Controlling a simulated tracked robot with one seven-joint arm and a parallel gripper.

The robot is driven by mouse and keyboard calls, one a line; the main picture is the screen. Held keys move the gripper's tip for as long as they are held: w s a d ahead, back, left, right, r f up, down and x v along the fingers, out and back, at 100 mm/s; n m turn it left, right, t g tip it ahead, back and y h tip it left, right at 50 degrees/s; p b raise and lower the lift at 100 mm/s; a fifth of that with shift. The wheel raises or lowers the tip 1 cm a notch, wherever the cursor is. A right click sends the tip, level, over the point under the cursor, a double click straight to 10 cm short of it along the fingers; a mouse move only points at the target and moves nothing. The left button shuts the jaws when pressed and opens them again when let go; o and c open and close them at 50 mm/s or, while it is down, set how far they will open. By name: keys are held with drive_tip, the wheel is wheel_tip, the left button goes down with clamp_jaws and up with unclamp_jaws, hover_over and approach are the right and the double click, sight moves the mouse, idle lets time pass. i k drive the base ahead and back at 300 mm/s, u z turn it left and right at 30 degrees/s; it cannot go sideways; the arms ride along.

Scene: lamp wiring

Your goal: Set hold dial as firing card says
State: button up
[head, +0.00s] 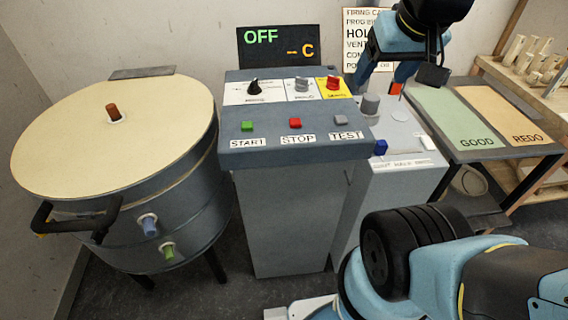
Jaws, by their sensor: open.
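The control panel (290,107) stands in the middle. It carries a black dial (254,87), a grey dial (302,85) and a red dial (333,84) on a yellow plate. The dial labels are too small to read, so I cannot tell which is the hold dial. The firing card (357,30) hangs on the wall behind. Its right part is hidden by my arm; a large line starts with "HOL", and its value is hidden. My gripper (384,82) is open and empty, right of the red dial and apart from it.
A display (278,46) reads OFF and "– C". START (247,126), STOP (295,123) and TEST (340,120) buttons line the panel front. A large round kiln (70,130) stands left. A grey side stand (400,165) and a GOOD/REDO table (500,152) are right.

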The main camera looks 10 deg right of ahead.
sight(301, 84)
drive_tip(key=z, duration=0.7)
drive_tip(key=k, duration=0.9)
drive_tip(key=u, duration=0.65)
drive_tip(key=i, duration=1)
